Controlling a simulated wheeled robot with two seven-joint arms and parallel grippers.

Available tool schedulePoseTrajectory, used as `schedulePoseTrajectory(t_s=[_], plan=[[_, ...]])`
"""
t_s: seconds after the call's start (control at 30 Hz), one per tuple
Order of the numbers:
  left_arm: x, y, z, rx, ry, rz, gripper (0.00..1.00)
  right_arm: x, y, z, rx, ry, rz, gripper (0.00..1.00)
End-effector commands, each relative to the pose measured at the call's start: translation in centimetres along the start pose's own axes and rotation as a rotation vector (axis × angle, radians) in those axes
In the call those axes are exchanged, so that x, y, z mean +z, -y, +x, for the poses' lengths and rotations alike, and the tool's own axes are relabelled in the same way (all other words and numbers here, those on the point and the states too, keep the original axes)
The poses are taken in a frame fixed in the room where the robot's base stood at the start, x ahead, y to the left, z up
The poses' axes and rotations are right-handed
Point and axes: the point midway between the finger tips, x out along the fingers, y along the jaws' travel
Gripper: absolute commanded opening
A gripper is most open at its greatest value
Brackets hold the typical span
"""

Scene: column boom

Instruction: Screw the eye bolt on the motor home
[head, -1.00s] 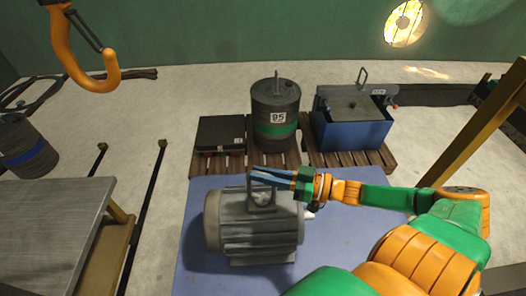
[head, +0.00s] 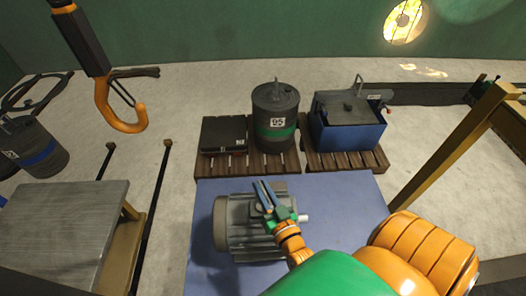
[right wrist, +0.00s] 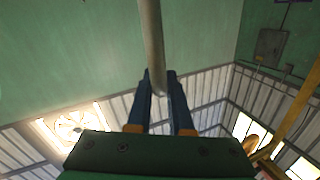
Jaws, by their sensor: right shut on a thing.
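The grey finned motor (head: 238,235) lies on the blue table top, its shaft pointing right. My right gripper (head: 264,193) is over the top of the motor, its blue fingers pointing away and slightly left. It is shut on the eye bolt, whose grey bar (right wrist: 152,45) shows between the fingers (right wrist: 160,100) in the right wrist view. In the head view the fingers cover most of the eye bolt, and its thread and seat cannot be seen. My left gripper is not in view.
An orange hook (head: 122,118) hangs at upper left, clear of the motor. Behind the blue table (head: 340,215) are pallets with a black case (head: 222,133), a drum marked 95 (head: 275,125) and a blue bin (head: 350,135). A metal table (head: 65,215) stands left. A yellow beam (head: 450,150) rises at right.

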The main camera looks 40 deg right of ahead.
Motion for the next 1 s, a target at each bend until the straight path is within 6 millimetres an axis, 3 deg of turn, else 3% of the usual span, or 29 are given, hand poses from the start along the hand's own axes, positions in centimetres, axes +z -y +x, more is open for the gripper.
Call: schedulePoseTrajectory(t_s=[0.3, 0.87, 0.9, 1.0], plan=[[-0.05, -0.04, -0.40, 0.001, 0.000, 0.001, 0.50, -0.23, 0.09, 0.09, 0.115, -0.030, 0.003, 0.00], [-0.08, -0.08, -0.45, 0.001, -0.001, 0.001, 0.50, -0.29, 0.10, 0.13, 0.138, -0.038, 0.001, 0.00], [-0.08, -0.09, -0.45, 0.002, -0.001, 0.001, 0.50, -0.30, 0.10, 0.14, 0.138, -0.038, 0.001, 0.27], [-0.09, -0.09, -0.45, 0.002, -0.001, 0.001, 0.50, -0.25, 0.09, 0.12, 0.138, -0.036, 0.001, 0.47]])
